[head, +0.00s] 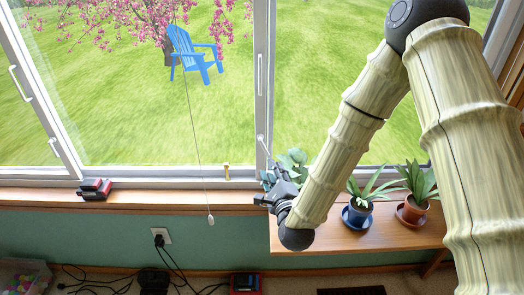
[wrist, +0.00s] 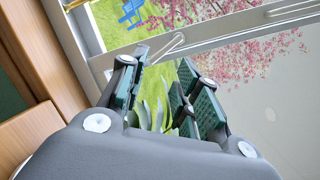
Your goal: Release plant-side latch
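The plant-side latch looks like a slim pale lever (head: 262,144) low on the window's middle post, just above and left of the plants. In the wrist view a pale looped lever (wrist: 166,48) on the window frame lies just beyond the fingertips, apart from them. My gripper (head: 268,188) is low by the sill, under the lever in the head view. In the wrist view my gripper (wrist: 160,72) is open, with dark green finger pads spread apart. Green leaves (wrist: 153,112) show between the fingers, seemingly behind them. The lever's base is hard to make out.
A leafy plant (head: 292,160) is close behind my gripper. A blue-potted plant (head: 358,215) and a red-potted plant (head: 414,207) stand right on the wooden shelf (head: 340,238). A cord (head: 195,120) hangs left. Red-and-black items (head: 94,189) sit on the sill.

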